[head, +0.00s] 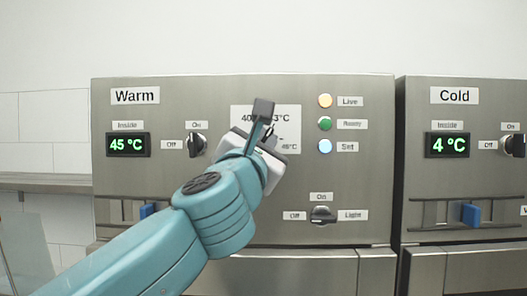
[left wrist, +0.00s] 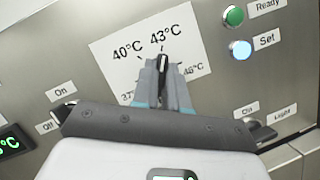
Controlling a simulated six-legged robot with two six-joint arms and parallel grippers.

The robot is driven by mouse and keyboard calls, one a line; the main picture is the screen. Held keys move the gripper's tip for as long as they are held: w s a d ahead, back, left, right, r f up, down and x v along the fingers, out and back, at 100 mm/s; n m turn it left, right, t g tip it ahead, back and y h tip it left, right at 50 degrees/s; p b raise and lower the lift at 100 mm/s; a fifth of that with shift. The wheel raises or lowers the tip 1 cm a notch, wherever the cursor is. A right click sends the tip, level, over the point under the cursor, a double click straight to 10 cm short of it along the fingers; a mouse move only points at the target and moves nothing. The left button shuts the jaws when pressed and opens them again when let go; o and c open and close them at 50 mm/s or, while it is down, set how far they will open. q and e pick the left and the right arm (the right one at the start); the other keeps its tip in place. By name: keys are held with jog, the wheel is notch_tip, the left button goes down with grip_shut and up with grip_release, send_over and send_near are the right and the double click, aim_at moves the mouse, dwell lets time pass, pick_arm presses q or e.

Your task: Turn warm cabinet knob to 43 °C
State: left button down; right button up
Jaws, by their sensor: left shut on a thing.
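The warm cabinet (head: 350,200) has a white dial plate (head: 290,113) with temperature labels. In the head view my left gripper (head: 264,112) covers the middle of the plate and hides the knob. In the left wrist view the black knob (left wrist: 163,62) sits between the fingertips of my left gripper (left wrist: 164,74), which is shut on it. The knob's pale pointer line points up, roughly towards the 43°C label (left wrist: 165,33). The 40°C label (left wrist: 127,49) lies to its left. The warm display (head: 128,145) reads 45 °C. My right gripper is not in view.
Right of the plate are the orange Live, green Ready and lit blue Set (head: 325,147) lights. An On/Off switch (head: 196,145) is left of the plate, and a Light switch (head: 322,215) is below right. The cold cabinet (head: 460,180) stands to the right.

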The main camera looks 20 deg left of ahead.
pick_arm(q)
jog(key=shift+a+n, duration=0.15)
jog(key=shift+n, duration=0.15)
jog(key=c, duration=1.2)
grip_release()
jog(key=shift+w, duration=0.1)
jog(key=shift+o, duration=0.2)
jog(key=shift+f, duration=0.1)
jog(key=b+v, duration=0.6)
jog(key=v, duration=1)
jog(key=shift+w, duration=0.1)
